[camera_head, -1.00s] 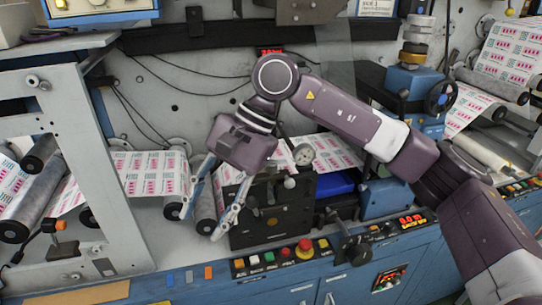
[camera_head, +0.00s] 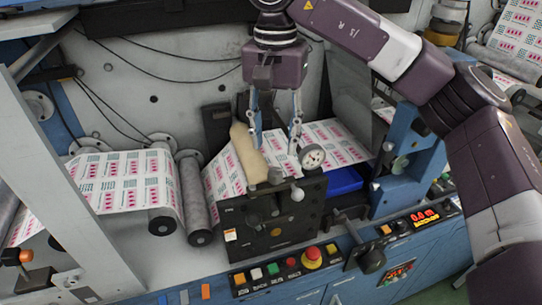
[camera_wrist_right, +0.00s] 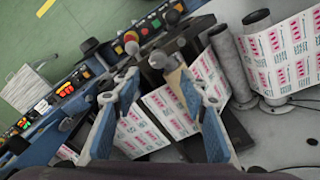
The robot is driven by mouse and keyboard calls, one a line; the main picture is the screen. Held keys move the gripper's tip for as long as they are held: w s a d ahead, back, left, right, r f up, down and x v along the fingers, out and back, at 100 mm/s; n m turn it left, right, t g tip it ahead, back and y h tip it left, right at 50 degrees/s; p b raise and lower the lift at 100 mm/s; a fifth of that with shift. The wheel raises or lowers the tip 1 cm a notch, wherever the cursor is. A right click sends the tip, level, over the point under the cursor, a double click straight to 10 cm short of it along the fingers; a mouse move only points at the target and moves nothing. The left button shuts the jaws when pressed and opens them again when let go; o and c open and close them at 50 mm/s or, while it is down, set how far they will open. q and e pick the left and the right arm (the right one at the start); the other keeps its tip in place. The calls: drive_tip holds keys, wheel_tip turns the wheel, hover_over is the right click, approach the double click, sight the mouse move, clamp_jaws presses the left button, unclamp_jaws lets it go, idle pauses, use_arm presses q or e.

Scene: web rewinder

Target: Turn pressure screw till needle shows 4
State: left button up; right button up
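My right gripper (camera_head: 275,155) hangs downward above the black block (camera_head: 258,222) in the middle of the machine. Its two blue-grey fingers are spread, with nothing visibly held between them. Grey ball-ended knobs (camera_head: 297,194) stand at the top of the block, just below the fingertips; I cannot tell which part is the pressure screw. In the right wrist view the open fingers (camera_wrist_right: 158,80) straddle the near end of the block. My left gripper is out of view.
A printed web (camera_head: 125,180) runs over rollers on the left, with a grey roller (camera_head: 197,205) beside the block. A beige bar (camera_head: 246,152) is close to the left finger. A red emergency button (camera_head: 312,256) and several coloured buttons line the front panel. A blue tray (camera_head: 345,180) lies right.

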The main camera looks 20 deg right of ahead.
sight(275, 170)
drive_tip(key=shift+s+f, duration=0.65)
drive_tip(key=shift+f, duration=0.35)
wheel_tip(275, 170, down, 3)
drive_tip(key=shift+w+r+p, duration=0.1)
drive_tip(key=shift+r+p, duration=0.05)
drive_tip(key=shift+p, duration=0.5)
wheel_tip(275, 170, down, 2)
drive_tip(key=shift+w+f, duration=0.1)
drive_tip(key=shift+w, duration=0.05)
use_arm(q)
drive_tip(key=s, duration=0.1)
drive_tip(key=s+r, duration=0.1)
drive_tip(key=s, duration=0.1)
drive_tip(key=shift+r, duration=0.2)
use_arm(e)
clamp_jaws()
